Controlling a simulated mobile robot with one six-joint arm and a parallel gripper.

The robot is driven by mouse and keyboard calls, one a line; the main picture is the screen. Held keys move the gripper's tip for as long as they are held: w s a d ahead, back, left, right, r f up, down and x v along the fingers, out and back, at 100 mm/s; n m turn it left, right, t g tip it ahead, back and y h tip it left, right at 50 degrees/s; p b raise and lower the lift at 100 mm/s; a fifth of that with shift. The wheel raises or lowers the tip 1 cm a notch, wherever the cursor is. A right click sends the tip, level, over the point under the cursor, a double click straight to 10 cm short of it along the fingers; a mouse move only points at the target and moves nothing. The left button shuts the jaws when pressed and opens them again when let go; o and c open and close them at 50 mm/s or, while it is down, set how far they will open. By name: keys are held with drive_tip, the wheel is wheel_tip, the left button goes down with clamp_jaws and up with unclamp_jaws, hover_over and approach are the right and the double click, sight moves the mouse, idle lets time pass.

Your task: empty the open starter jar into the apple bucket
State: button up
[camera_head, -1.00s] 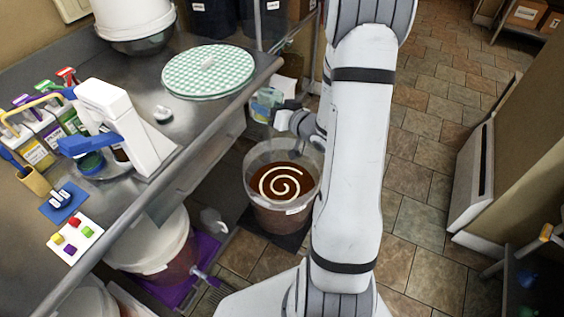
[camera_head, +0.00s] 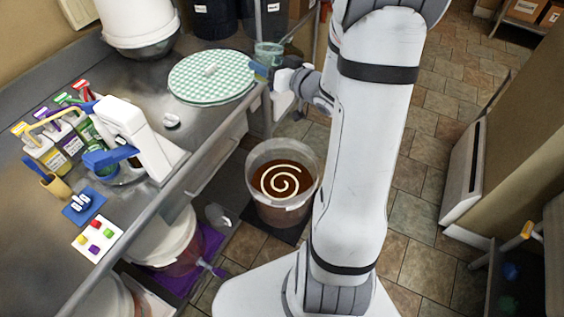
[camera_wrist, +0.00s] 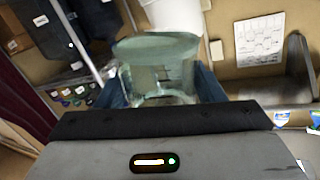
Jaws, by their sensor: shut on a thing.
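My gripper (camera_head: 263,72) is shut on a clear greenish glass jar (camera_head: 268,52), near the right end of the bench. The jar looks upright and open at the top. In the wrist view the jar (camera_wrist: 160,58) stands between the blue fingers; I see no clear contents in it. An open, see-through bucket (camera_head: 284,212) stands on the floor below and in front of the gripper. It holds brown liquid with a cream spiral on top.
The steel bench (camera_head: 213,135) carries a green checked round cover (camera_head: 211,75), a white stand-like device (camera_head: 143,140) and several coloured bottles. A white bucket (camera_head: 168,240) sits under the bench on a purple mat (camera_head: 205,250). Tiled floor (camera_head: 425,190) is clear at the right.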

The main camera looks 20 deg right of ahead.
drive_tip(key=shift+s+b, duration=0.2)
drive_tip(key=shift+b, duration=0.35)
drive_tip(key=shift+s+a+r+n+t+b, duration=0.15)
drive_tip(key=shift+s+a+r+n+b, duration=0.1)
drive_tip(key=shift+s+n+b, duration=0.35)
drive_tip(key=shift+s+a+r+n+t+b, duration=0.15)
drive_tip(key=shift+s+r+n+b, duration=0.1)
drive_tip(key=shift+s+b, duration=0.5)
drive_tip(key=shift+s+a+r+n+t+b, duration=0.1)
drive_tip(key=shift+s+a+r+n+b, duration=0.25)
drive_tip(key=shift+s, duration=0.55)
drive_tip(key=shift+d+f, duration=0.1)
drive_tip(key=shift+d, duration=0.05)
